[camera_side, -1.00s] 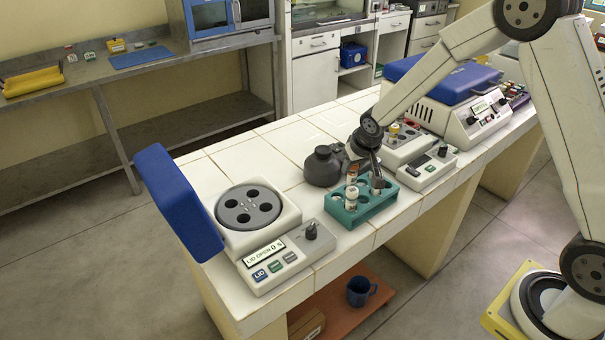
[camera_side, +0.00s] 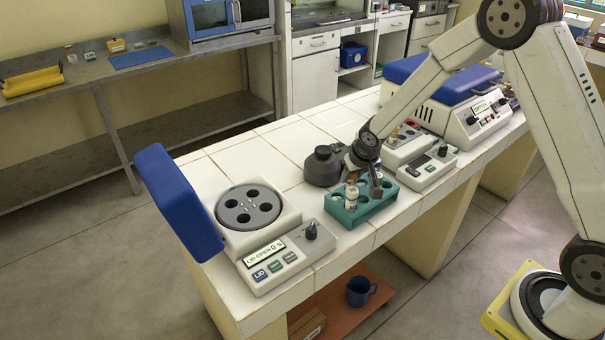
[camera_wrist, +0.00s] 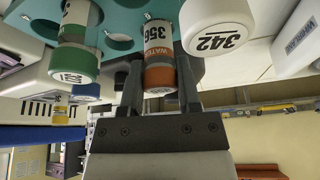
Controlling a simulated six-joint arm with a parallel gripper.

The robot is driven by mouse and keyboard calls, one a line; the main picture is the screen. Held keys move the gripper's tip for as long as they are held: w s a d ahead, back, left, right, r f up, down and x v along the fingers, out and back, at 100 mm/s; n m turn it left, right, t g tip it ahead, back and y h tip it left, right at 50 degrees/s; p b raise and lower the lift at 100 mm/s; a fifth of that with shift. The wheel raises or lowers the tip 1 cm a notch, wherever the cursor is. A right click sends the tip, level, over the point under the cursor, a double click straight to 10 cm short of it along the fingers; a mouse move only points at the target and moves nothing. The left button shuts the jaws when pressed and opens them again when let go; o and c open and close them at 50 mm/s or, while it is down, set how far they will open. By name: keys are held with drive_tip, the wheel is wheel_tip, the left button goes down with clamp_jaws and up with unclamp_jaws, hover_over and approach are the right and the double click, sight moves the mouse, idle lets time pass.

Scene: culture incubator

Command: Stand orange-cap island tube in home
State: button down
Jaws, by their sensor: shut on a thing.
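The orange-cap tube (camera_wrist: 158,78), with an orange label marked WATER and 356, is between the fingers of my gripper (camera_wrist: 158,88) in the wrist view. My gripper is shut on it. The teal rack (camera_wrist: 118,20) is right behind the tube; how deep the tube sits in it is unclear. In the side view my gripper (camera_side: 374,188) is low over the teal rack (camera_side: 345,217), and I cannot make out the orange-cap tube there. A white-capped tube (camera_wrist: 215,25) marked 342 is right of the held tube. A green-and-white-capped tube (camera_wrist: 74,62) is to the left.
A dark bottle (camera_side: 322,166) stands behind the rack. A white block unit (camera_side: 428,172) is to its right, near a blue-lidded machine (camera_side: 445,82). A centrifuge (camera_side: 248,207) with its blue lid open is at left. Bare tiles lie between centrifuge and rack.

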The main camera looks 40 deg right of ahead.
unclamp_jaws()
idle(0.4)
drive_tip(key=shift+r, duration=0.1)
drive_tip(key=shift+r, duration=3.65)
